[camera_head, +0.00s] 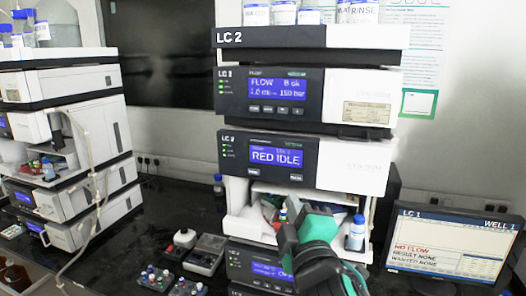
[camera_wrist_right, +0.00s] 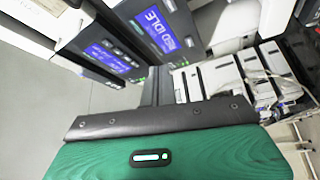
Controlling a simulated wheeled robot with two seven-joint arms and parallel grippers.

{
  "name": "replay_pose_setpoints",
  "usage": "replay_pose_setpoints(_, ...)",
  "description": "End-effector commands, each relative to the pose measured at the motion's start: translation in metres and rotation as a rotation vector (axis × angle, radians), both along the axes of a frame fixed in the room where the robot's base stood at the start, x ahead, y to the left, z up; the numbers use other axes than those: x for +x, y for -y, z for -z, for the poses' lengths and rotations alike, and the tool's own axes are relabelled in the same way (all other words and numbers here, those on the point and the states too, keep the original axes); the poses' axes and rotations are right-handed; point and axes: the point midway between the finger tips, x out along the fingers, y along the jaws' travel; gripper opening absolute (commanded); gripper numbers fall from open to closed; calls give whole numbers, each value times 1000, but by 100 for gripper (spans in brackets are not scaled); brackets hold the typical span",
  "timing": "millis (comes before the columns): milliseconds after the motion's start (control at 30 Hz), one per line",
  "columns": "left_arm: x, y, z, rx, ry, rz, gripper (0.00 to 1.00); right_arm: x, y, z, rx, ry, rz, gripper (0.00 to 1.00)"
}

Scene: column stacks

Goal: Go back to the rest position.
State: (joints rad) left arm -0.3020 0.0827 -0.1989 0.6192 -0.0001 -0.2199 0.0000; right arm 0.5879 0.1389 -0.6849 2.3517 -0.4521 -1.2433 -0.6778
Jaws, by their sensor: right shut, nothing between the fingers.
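My right gripper (camera_head: 290,213) is in front of the open bay of the LC 2 stack (camera_head: 355,165) in the head view. Its fingers are shut with nothing seen between them, and my green and grey wrist and forearm run down to the bottom edge. The gripper and arm hide part of the bay and of the lower module. The right wrist view is mostly filled at the bottom by my own green and dark arm cover, with the stack's blue screens behind it. My left gripper is not in view.
A small blue-capped bottle (camera_head: 356,232) stands at the bay's right side. A monitor (camera_head: 450,248) reading NO FLOW stands at the right. Another stack (camera_head: 75,145) with tubing is at the left. Small boxes with knobs (camera_head: 205,254) lie on the dark bench between the stacks.

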Motion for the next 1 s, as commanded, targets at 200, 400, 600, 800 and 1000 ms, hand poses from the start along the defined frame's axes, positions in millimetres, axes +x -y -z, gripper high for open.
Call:
replay_pose_setpoints(200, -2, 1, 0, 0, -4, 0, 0, -1, 37, 106, 206, -314, 43, 0)
replay_pose_setpoints(400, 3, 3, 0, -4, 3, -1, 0, -25, 69, 198, 386, -580, 121, 0)
replay_pose_setpoints(600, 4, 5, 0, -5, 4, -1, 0, -70, 100, 284, 557, -829, 238, 0)
replay_pose_setpoints(800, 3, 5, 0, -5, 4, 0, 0, -135, 130, 357, 715, -1057, 391, 0)
replay_pose_setpoints(1000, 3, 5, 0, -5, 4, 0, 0, -198, 152, 405, 830, -1224, 543, 0)
